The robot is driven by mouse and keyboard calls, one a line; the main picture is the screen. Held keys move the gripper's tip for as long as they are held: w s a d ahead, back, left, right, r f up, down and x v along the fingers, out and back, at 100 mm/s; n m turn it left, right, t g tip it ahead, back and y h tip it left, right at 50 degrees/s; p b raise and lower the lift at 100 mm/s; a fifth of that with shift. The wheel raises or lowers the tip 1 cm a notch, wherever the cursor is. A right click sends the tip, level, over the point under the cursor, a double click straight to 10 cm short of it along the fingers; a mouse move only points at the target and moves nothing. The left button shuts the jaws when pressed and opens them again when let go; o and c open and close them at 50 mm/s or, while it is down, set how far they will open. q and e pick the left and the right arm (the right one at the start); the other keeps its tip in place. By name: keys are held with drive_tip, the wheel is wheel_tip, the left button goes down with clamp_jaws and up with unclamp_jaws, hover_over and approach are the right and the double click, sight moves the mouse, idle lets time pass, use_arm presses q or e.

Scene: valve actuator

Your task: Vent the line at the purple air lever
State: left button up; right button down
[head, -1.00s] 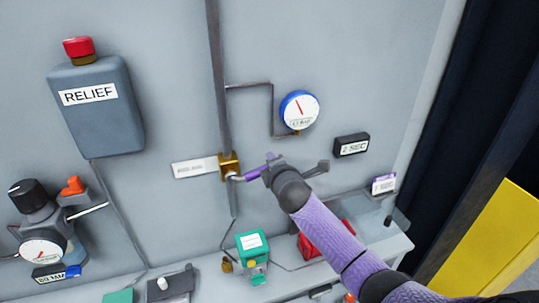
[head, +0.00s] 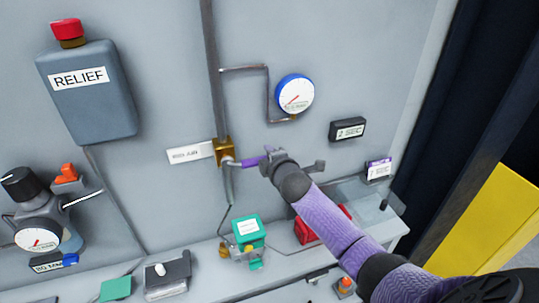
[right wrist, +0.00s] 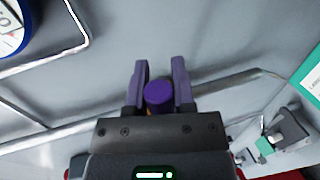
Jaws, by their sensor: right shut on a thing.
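The purple air lever (head: 252,161) sticks out to the right from a brass valve (head: 223,151) on a vertical grey pipe. A white label, which seems to read "BIO AIR" (head: 190,153), is left of the valve. My right gripper (head: 268,158) is shut on the lever's outer end. In the right wrist view the round purple lever end (right wrist: 158,96) sits between the two fingers of my gripper (right wrist: 160,72). A blue-rimmed gauge (head: 294,93) is piped to the line above right; its red needle lies slanted towards the lower left. My left gripper is not in view.
A grey RELIEF box (head: 88,95) with a red button is at upper left. A regulator with a dial (head: 37,239) is at lower left. A "2 SEC" box (head: 347,130) is on the wall at right. A green-topped device (head: 248,231) stands on the shelf below.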

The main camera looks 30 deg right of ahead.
drive_tip(key=shift+c, duration=2.2)
unclamp_jaws()
drive_tip(key=shift+f, duration=0.15)
drive_tip(key=v, duration=1)
drive_tip(key=shift+p, duration=0.3)
